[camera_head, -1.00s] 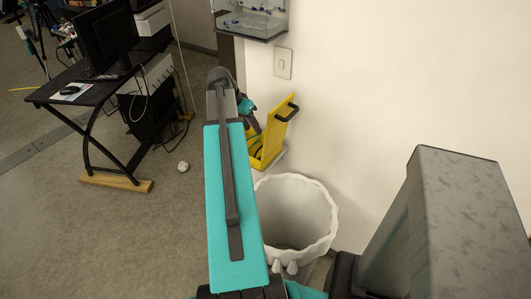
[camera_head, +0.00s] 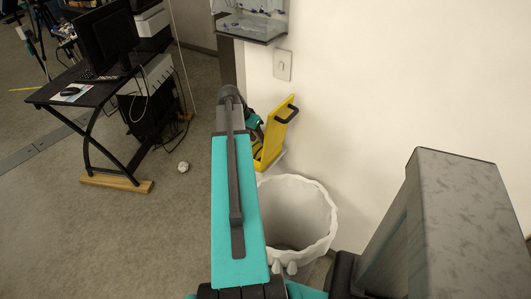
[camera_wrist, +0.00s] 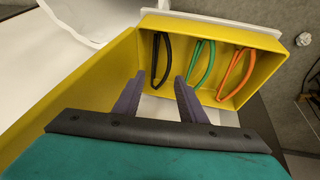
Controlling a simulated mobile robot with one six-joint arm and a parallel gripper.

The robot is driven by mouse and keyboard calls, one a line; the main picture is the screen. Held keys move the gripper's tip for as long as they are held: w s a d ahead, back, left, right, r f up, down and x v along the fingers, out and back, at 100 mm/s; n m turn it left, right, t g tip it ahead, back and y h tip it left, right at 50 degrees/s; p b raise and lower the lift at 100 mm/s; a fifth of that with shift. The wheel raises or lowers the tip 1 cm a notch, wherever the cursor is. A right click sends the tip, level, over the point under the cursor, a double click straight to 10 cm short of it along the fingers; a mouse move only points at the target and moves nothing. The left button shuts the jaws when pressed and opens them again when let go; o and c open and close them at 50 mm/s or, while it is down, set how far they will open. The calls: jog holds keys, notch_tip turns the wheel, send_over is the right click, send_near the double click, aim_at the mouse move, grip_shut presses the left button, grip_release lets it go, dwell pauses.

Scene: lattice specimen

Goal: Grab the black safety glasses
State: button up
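The black safety glasses (camera_wrist: 166,52) hang or stand in the yellow box in the wrist view, the leftmost of three pairs. My gripper (camera_wrist: 159,80) is open, one fingertip to each side of the lower end of the black glasses. The fingers look apart from them, and I cannot tell how far off in depth. Green glasses (camera_wrist: 210,62) and orange glasses (camera_wrist: 246,66) are to the right in the same box. In the head view my arm hides part of the yellow box (camera_head: 279,132), and the glasses cannot be made out.
A white-lined bin (camera_head: 300,215) stands in front of the box. The wall (camera_head: 400,80) is to the right. A black desk (camera_head: 75,95) is at the left, with open floor between.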

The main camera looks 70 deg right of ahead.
jog(key=shift+x, duration=0.9)
jog(key=shift+a+p+x, duration=0.1)
jog(key=shift+p+x, duration=0.35)
jog(key=shift+x, duration=0.85)
jog(key=shift+a+p+x, duration=0.15)
jog(key=shift+p+x, duration=0.25)
jog(key=shift+x, duration=0.9)
jog(key=c, duration=0.7)
